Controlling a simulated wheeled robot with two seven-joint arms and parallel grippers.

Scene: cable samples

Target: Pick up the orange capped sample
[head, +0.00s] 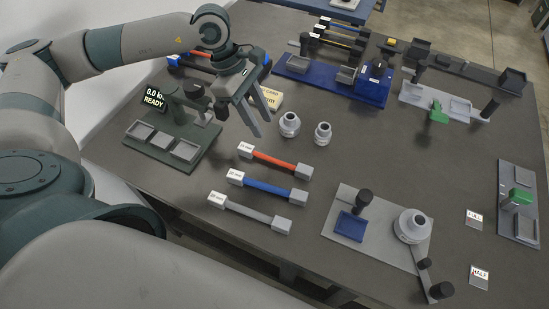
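The orange sample (274,159) lies flat on the dark table, a red-orange rod with a white block at each end and a small label on its left block. A blue sample (268,187) and a grey sample (250,211) with similar white ends lie in front of it, roughly parallel. My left gripper (259,120) points down above and behind the orange sample's left end, apart from it. Its two fingers are spread with nothing seen between them. My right gripper is not in view.
A scale-like station (155,150) with a READY display stands left. Two grey metal fittings (289,125) (322,134) stand just behind the orange sample. A grey fixture plate (343,256) is at front right. Blue (300,71) and green-clamped (411,94) stations stand at the back.

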